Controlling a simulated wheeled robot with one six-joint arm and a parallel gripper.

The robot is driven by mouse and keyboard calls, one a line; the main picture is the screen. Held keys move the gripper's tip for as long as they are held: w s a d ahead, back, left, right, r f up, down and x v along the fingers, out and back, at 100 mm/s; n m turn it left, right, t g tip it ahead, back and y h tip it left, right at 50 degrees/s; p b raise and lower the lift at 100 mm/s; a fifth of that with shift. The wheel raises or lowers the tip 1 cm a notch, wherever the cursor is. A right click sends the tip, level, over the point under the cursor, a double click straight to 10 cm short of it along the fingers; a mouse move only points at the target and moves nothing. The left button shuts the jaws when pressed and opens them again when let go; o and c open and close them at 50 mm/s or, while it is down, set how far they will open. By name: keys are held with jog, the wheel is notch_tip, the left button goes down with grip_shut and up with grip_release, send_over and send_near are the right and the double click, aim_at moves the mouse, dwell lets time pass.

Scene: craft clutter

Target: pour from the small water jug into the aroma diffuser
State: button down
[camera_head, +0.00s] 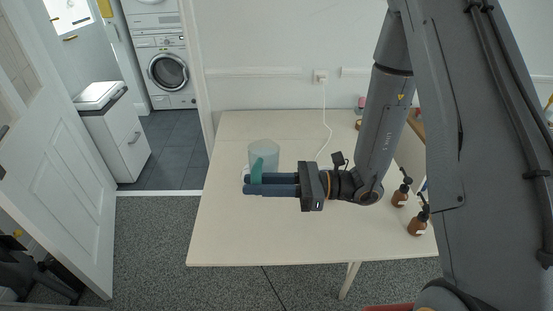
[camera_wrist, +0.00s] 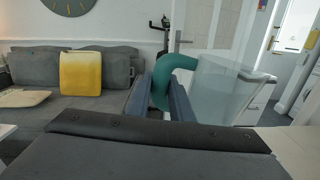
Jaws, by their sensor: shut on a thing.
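The small water jug (camera_head: 264,152) is clear and bluish, with a teal handle (camera_head: 256,168). It looks about upright at the left part of the table. My gripper (camera_head: 246,184) reaches in from the right, with its two fingers shut on the handle. In the wrist view, the curved teal handle (camera_wrist: 170,72) sits between the fingers (camera_wrist: 164,100), and the clear jug body (camera_wrist: 222,92) is to their right. I cannot make out water inside. A bit of something white (camera_head: 244,174) shows behind the fingers; I cannot tell whether it is the aroma diffuser.
The pale table (camera_head: 225,235) is bare at the front and left. Two brown pump bottles (camera_head: 401,194) (camera_head: 418,220) stand at its right side. A white cord (camera_head: 327,125) runs from the wall socket (camera_head: 320,77) down to the table behind my gripper.

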jog(key=s+d+f+n+g+h, duration=0.2)
jog(key=s+n+g+h, duration=0.2)
jog(key=s+n+g, duration=0.6)
jog(key=s+d+f+n+g+h+b, duration=0.25)
jog(key=s+d+n+g+h, duration=0.25)
jog(key=s+d+g+h, duration=0.4)
jog(key=w+d+f+n+t+h, duration=0.35)
jog(key=d+n+h, duration=0.35)
jog(key=d+h, duration=0.25)
jog(key=w+d+f+n+t+h, duration=0.25)
jog(key=w+d+n+h, duration=0.25)
jog(key=d+n+h, duration=0.35)
jog(key=w+d+n+t+h+b, duration=0.2)
jog(key=w+n+t+h, duration=0.5)
jog(key=w+t, duration=1.3)
jog(key=w+a+n+t+y+b, duration=0.1)
jog(key=w+a+n+t+y, duration=0.8)
jog(key=w+a, duration=1.1)
jog(key=shift+w+a+r+n+y, duration=0.4)
jog(key=shift+w+n+y, duration=0.75)
jog(key=shift+w+y, duration=0.45)
